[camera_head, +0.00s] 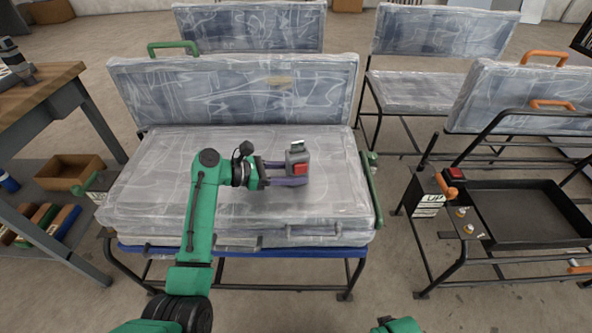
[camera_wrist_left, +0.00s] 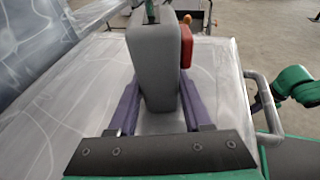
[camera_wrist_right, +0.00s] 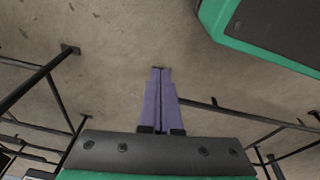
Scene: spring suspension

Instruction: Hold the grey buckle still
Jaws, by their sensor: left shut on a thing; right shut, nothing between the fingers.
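The grey buckle (camera_head: 296,155) with a red button shows above the plastic-wrapped seat cushion (camera_head: 150,190) in the head view. My left gripper (camera_head: 290,173) is shut on it, with one purple finger on each side. In the left wrist view the buckle (camera_wrist_left: 155,65) stands upright between the fingers, its red part on the right side. I cannot tell whether its lower end touches the cushion. My right gripper (camera_wrist_right: 160,72) is shut and empty, its fingers together above the bare floor in the right wrist view.
The wrapped backrest (camera_head: 240,88) rises behind the cushion. A wooden workbench (camera_head: 40,85) stands at the left. At the right is a black metal seat frame (camera_head: 530,215) with a tray and another red-buttoned buckle (camera_head: 453,174). Floor between the seats is clear.

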